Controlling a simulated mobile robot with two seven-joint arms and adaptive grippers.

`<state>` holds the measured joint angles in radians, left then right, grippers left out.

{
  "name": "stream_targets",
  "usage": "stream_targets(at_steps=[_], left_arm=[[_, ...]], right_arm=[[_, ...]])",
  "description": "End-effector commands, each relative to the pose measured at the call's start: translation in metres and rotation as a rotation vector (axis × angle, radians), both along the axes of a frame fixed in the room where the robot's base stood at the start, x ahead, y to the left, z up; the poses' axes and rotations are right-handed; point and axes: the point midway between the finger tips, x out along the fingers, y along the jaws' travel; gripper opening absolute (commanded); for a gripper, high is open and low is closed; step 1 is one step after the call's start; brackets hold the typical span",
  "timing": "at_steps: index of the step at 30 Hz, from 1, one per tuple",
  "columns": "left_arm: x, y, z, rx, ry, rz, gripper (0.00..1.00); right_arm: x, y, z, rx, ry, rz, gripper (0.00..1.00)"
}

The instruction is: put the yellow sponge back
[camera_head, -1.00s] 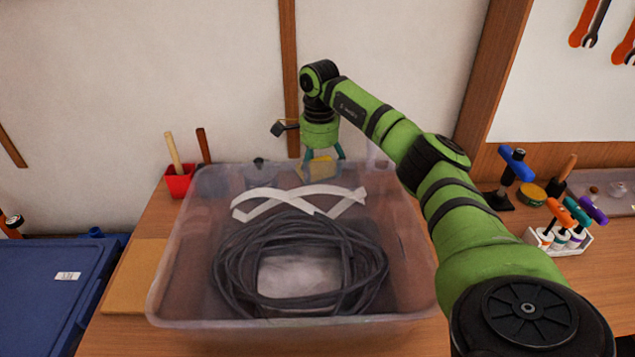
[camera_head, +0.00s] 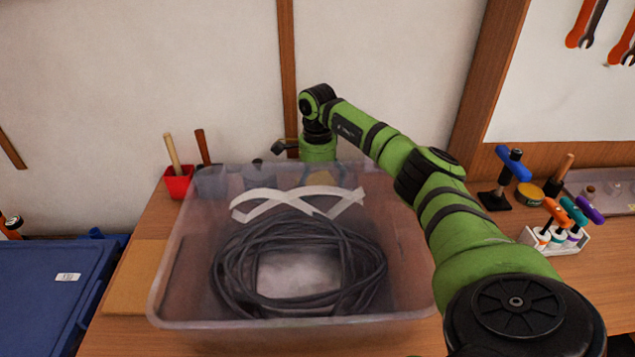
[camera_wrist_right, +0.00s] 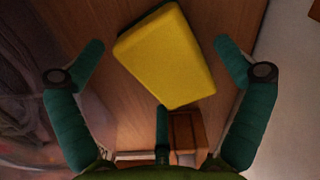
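The yellow sponge (camera_wrist_right: 165,55) lies on the wooden surface between the spread fingers of my right gripper (camera_wrist_right: 160,60) in the right wrist view. Small gaps show between the sponge and the side fingertips. In the head view the right gripper (camera_head: 320,172) is low behind the far wall of the clear bin. The sponge is only a blurred yellow patch (camera_head: 322,181) through that wall. My left gripper is not in view.
The clear bin (camera_head: 165,285) holds a coiled dark hose (camera_head: 228,270) and a white strap (camera_head: 262,196). A red cup (camera_head: 178,183) with a handle stands behind left. Screwdrivers in a white rack (camera_head: 562,246) and a blue-handled tool (camera_head: 512,163) stand at right.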

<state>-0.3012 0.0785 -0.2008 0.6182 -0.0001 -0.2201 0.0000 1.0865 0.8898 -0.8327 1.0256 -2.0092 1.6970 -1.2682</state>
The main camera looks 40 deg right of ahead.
Motion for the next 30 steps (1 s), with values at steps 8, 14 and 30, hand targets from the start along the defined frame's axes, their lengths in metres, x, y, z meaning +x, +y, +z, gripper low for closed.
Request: stream_targets(at_steps=[8,14,30], left_arm=[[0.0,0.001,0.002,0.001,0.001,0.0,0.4],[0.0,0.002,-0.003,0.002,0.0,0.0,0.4],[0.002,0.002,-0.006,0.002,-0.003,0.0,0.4]], right_arm=[[0.0,0.0,0.004,0.0,0.0,0.0,1.0],[0.001,0.0,0.032,0.0,-0.006,-0.001,1.0],[0.0,0.0,0.121,0.001,-0.001,0.0,1.0]])
